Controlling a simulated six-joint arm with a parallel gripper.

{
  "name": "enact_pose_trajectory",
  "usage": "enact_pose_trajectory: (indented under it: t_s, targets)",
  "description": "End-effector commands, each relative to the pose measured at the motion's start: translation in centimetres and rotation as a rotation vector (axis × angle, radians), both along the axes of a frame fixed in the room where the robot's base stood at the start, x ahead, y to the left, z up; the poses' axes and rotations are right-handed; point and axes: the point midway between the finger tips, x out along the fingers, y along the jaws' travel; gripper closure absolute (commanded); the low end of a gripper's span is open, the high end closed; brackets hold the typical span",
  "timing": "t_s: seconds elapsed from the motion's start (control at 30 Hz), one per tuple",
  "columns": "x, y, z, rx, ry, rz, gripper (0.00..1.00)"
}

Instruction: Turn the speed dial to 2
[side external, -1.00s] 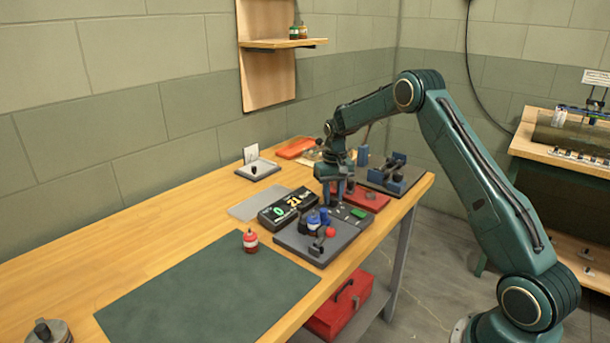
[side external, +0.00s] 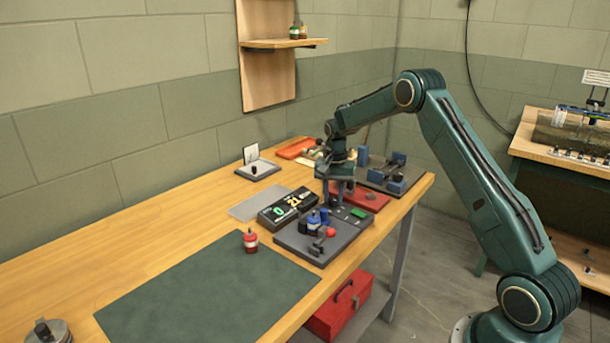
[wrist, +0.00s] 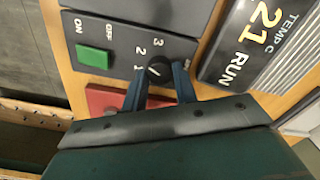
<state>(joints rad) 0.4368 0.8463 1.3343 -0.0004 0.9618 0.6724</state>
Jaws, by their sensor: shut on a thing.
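The speed dial is a round black knob (wrist: 159,69) with a pale pointer mark, beside the printed numbers 1, 2 and 3 on the dark grey control panel (wrist: 125,36). My gripper (wrist: 160,78) has one blue finger on each side of the knob and is shut on it. Which number the pointer is at is too small to tell for sure. In the side view my gripper (side external: 341,197) points down at the back of the panel (side external: 300,245), and it hides the knob.
A green ON/OFF switch (wrist: 94,57) sits close to the dial. A red tray (side external: 365,200) lies behind.

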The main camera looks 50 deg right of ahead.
Motion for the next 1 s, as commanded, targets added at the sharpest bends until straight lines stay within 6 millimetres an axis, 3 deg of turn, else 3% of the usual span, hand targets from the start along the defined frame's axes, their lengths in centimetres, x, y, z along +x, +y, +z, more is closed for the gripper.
enact_pose_trajectory:
  t_s: [0.3,0.33,0.43,0.77,1.0]
  targets:
    - [0.1,-0.1,0.1,-0.003,-0.005,-0.002,0.94]
    - [0.1,-0.1,0.1,-0.003,-0.005,-0.002,0.68]
    - [0.1,-0.1,0.1,-0.002,-0.004,-0.002,0.5]
    - [0.0,0.0,0.1,-0.001,-0.002,-0.001,0.5]
    - [0.1,-0.1,1.4,-0.002,-0.003,-0.001,0.5]
